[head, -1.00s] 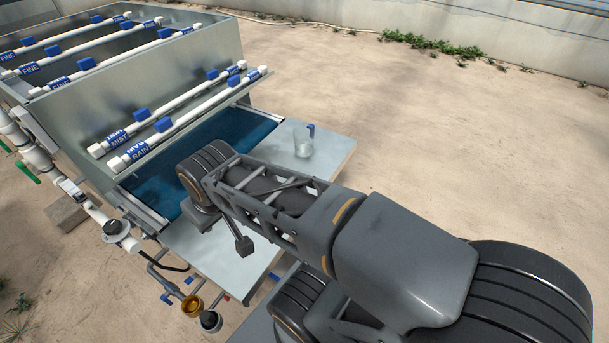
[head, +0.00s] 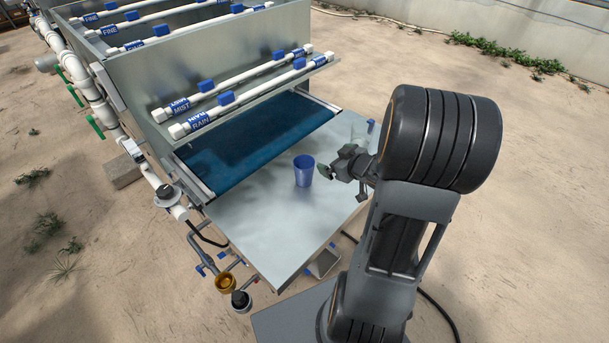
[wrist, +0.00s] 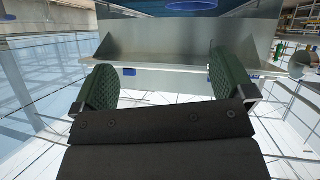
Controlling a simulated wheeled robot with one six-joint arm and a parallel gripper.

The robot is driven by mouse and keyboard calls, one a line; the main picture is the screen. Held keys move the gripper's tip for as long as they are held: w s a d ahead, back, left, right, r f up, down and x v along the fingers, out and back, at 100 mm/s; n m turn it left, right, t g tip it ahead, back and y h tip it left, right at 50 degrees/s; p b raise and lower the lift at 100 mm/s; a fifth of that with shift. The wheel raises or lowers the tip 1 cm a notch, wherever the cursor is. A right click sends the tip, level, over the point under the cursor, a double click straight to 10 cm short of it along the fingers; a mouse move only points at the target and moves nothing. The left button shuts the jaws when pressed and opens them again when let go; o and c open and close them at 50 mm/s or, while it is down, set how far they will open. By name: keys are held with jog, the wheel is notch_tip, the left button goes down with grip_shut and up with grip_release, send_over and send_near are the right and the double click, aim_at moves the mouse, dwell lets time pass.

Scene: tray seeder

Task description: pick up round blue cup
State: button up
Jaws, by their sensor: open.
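The round blue cup (head: 304,171) stands upright on the metal table (head: 250,225) in front of the blue belt. My gripper (head: 326,173) is just to the right of the cup in the head view, with its fingers pointing toward it. In the wrist view my gripper (wrist: 164,84) shows two green finger pads set wide apart with nothing between them. The rim of the blue cup (wrist: 192,5) shows at the top edge there, beyond the fingertips. The rest of the cup is cut off in that view.
A clear cup (head: 360,129) stands near the table's back right, partly hidden by my arm. The blue belt (head: 260,150) and spray pipes (head: 240,90) lie behind. The table left of the blue cup is clear.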

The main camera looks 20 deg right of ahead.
notch_tip(320, 180, down, 2)
jog(key=s+y, duration=0.2)
jog(key=y, duration=0.1)
send_near(297, 159)
jog(key=f, duration=0.1)
jog(key=shift+n, duration=0.3)
jog(key=shift+x, duration=3.15)
jog(key=shift+r, duration=0.15)
jog(key=c, duration=1.2)
jog(key=shift+r, duration=0.2)
